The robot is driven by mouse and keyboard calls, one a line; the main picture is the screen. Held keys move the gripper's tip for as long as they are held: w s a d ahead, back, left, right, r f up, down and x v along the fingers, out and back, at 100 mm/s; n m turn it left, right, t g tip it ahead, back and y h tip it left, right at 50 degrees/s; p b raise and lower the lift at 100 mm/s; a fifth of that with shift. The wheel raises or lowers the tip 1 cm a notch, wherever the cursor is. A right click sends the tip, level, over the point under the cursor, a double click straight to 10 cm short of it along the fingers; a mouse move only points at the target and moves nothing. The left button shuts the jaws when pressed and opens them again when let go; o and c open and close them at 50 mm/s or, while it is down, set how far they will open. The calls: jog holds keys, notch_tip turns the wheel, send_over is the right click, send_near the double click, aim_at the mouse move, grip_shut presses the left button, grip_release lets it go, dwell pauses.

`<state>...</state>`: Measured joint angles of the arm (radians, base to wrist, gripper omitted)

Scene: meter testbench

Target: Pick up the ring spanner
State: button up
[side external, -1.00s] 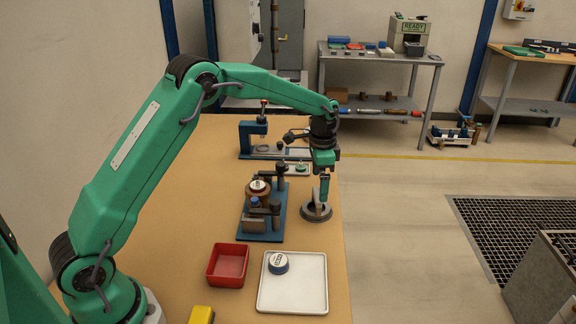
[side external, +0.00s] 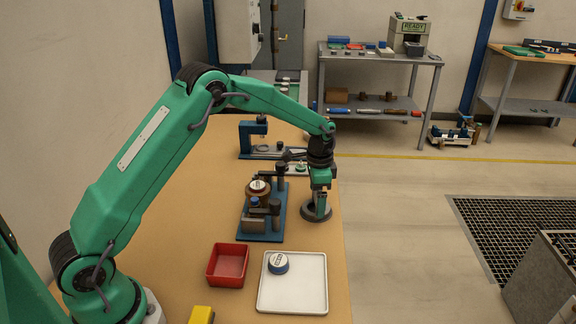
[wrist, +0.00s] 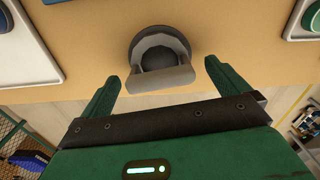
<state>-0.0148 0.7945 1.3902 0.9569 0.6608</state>
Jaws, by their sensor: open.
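A grey piece with a flat bar (wrist: 160,81), which may be the ring spanner, sits at a dark round base (wrist: 185,42). I cannot tell for sure that it is the spanner. In the side view the dark round base (side external: 317,218) stands near the table's right edge. My gripper (side external: 320,210) is right above it and partly hides the grey piece. In the wrist view my gripper (wrist: 161,70) is open, with one finger on each side of the bar and nothing held.
A blue fixture (side external: 262,232) with clamps stands left of the base. Another blue fixture (side external: 246,150) is behind. The table's left side is clear.

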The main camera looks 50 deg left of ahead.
jog(key=shift+f, duration=1.2)
jog(key=c, duration=1.2)
jog(key=shift+c, duration=0.2)
jog(key=shift+r, duration=0.15)
jog(key=shift+r, duration=0.55)
jog(key=r, duration=0.3)
jog(key=shift+s+d+r, duration=0.1)
jog(key=shift+s+d, duration=0.05)
jog(key=shift+d, duration=0.1)
jog(key=s+d+r, duration=0.5)
jog(key=d+r, duration=0.1)
jog(key=d, duration=0.3)
jog(key=shift+s+d+r, duration=0.25)
jog(key=shift+s+d, duration=0.05)
